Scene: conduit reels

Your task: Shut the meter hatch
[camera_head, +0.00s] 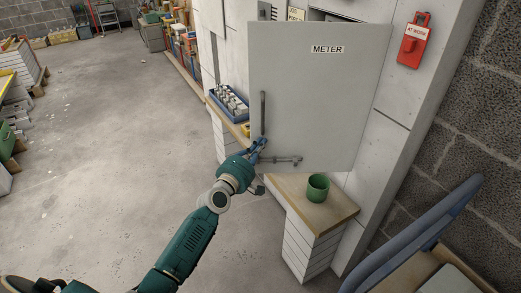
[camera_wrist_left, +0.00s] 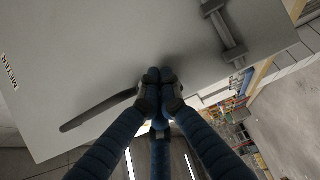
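The meter hatch (camera_head: 325,95) is a light grey door with a METER label. It stands swung out from the wall, with part of the opening showing above its top edge. A dark vertical bar handle (camera_head: 263,112) sits near its left edge, and a bolt (camera_head: 285,160) lies along its bottom. My left gripper (camera_head: 258,146) is at the lower end of the handle. In the left wrist view its fingers (camera_wrist_left: 158,90) are closed together around the end of the handle (camera_wrist_left: 95,110). The bolt (camera_wrist_left: 224,30) also shows there. My right gripper is not in view.
A green cup (camera_head: 318,188) stands on a wooden-topped ledge (camera_head: 290,186) below the hatch. A blue crate of small items (camera_head: 230,103) sits left of the hatch. A red AT WORK tag (camera_head: 413,42) hangs on the right wall panel. The floor (camera_head: 110,150) at left is clear.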

